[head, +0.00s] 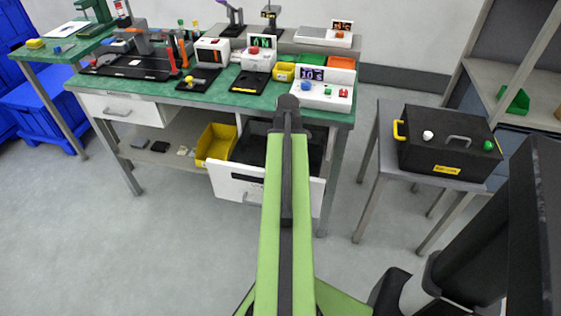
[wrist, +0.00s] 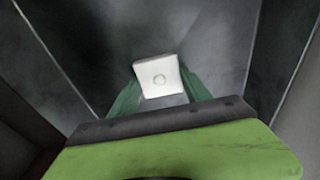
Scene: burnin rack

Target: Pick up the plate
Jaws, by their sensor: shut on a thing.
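In the head view my green arm reaches toward the bench and hides my gripper and the plate.
A green-topped bench (head: 140,88) carries several instruments. Its white-fronted drawer (head: 238,188) stands open under the right side, partly behind my arm. A yellow bin (head: 215,143) sits on the lower shelf. A black case (head: 447,150) rests on a side table at right.

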